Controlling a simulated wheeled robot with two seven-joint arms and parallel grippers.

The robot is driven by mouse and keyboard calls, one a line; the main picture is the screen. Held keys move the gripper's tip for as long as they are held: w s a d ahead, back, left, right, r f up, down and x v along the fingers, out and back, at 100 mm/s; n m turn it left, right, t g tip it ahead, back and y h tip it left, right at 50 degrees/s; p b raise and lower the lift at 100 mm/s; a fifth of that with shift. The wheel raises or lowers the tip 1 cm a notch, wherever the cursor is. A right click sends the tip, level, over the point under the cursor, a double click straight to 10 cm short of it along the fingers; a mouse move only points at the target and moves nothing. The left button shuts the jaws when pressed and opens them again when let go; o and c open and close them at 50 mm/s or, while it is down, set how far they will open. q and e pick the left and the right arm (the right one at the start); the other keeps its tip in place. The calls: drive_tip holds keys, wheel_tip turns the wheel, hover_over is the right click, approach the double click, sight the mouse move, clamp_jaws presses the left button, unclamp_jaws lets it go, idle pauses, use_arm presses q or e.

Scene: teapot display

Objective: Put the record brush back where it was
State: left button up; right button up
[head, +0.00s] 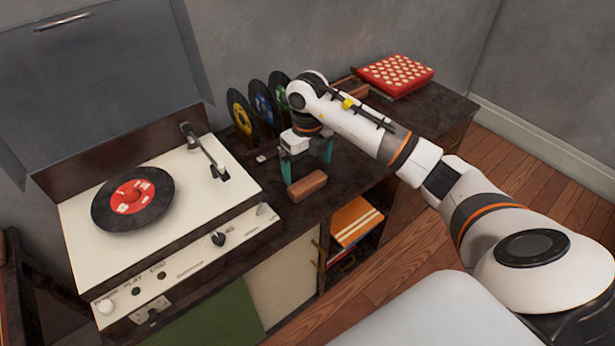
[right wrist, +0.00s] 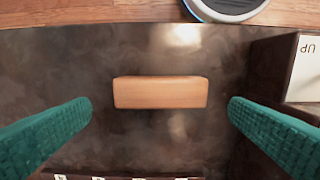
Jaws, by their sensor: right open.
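The record brush (head: 307,186) is a brown wooden block lying on the dark cabinet top, near its front edge and to the right of the record player. In the right wrist view the brush (right wrist: 160,92) lies crosswise in the middle of the picture, between the lines of the two fingers. My right gripper (head: 307,163) is open and empty, with its teal fingers just behind the brush in the head view. In the right wrist view the gripper (right wrist: 160,125) shows a wide gap on both sides of the brush, with no contact. My left gripper is not in view.
The record player (head: 245,190) carries a red-labelled record (head: 133,198) under an open lid. Several records stand upright behind my gripper, including a yellow-labelled one (head: 239,112). A red dotted box (head: 396,73) lies at the back right. An orange sleeve (head: 355,221) sits in the shelf below.

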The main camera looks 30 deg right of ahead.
sight(308, 181)
wheel_tip(308, 181, up, 6)
drive_tip(key=shift+f, duration=0.15)
